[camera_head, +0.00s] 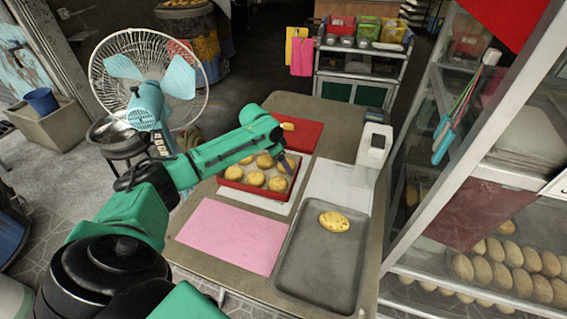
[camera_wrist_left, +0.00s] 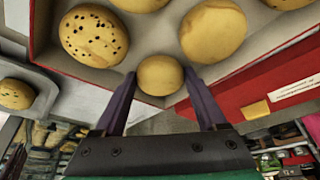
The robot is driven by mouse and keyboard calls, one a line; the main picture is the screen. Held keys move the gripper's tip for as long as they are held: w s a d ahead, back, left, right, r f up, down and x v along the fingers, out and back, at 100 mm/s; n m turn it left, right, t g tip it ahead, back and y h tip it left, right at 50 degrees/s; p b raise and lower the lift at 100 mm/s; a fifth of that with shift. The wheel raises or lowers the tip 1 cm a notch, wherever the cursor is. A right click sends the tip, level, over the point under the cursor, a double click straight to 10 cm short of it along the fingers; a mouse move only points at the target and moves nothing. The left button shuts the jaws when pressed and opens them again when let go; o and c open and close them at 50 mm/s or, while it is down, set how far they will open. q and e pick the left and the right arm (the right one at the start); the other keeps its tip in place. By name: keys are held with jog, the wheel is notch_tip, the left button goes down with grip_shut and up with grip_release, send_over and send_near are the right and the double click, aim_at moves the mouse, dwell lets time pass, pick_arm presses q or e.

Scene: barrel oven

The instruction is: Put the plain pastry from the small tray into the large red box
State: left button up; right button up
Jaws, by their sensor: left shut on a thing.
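The large red box (camera_head: 238,190) stands mid-table and holds several round golden pastries; its pale inside and red rim also show in the wrist view (camera_wrist_left: 262,72). My left gripper (camera_head: 287,160) is at the box's right side in the head view. In the wrist view its two dark fingers (camera_wrist_left: 160,88) are shut on a plain pastry (camera_wrist_left: 160,75), with box pastries close beyond it. Whether the held pastry touches the box floor I cannot tell. My right gripper is not in view.
A pink sheet (camera_head: 232,236) lies left of the tray. A red board (camera_head: 303,137) with a small yellow item (camera_head: 287,126) lies behind the box. A white scale (camera_head: 374,148) stands at the right rear. A glass cabinet (camera_head: 480,200) borders the table on the right.

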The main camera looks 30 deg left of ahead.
pick_arm(q)
jog(key=shift+f, duration=0.1)
jog(key=o, duration=1.1)
jog(key=v, duration=1.2)
